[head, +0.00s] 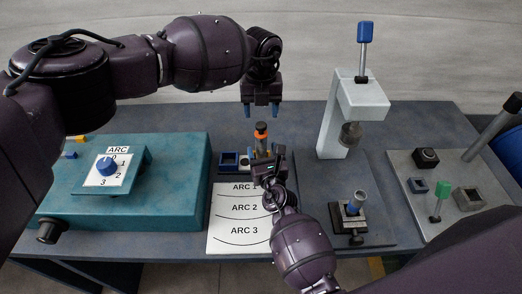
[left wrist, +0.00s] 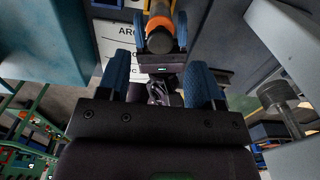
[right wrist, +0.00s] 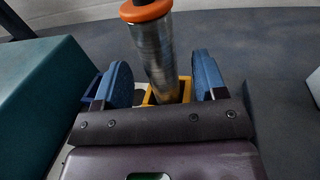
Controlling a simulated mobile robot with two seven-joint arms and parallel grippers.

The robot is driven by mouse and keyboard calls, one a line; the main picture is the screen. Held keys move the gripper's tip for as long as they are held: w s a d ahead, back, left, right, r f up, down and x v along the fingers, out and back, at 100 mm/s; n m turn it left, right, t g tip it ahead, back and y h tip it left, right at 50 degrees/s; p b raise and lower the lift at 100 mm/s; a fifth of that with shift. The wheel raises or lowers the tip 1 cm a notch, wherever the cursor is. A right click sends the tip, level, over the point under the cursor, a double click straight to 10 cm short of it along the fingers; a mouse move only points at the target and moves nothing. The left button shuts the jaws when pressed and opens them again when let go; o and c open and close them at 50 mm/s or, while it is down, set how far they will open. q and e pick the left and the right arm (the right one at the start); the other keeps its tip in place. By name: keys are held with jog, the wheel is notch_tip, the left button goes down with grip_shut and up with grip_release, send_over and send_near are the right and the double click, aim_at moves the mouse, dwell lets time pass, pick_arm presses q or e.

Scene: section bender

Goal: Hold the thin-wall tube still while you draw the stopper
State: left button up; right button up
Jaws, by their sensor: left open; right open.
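The thin-wall tube (right wrist: 157,58) is grey metal and stands in a yellow-rimmed socket (right wrist: 182,90), leaning slightly in the right wrist view. The stopper (head: 261,129), dark with an orange collar (right wrist: 146,11), sits in its top; it also shows end-on in the left wrist view (left wrist: 160,28). My right gripper (right wrist: 163,80) is open, its blue fingers on either side of the tube with gaps visible. My left gripper (head: 261,110) is open and empty above the stopper in the head view. In the left wrist view the stopper is beyond its fingertips (left wrist: 160,68).
A sheet with arcs (head: 237,232) lies in front of the tube. A teal box with a dial (head: 107,166) stands left. A pale stand (head: 355,105) stands behind right, a clamped short tube (head: 357,199) in front right, and a grey control panel (head: 455,208) at far right.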

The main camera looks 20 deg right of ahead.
aim_at(260, 142)
jog(key=shift+w+d, duration=0.1)
jog(key=shift+w, duration=1.85)
jog(key=shift+c, duration=0.3)
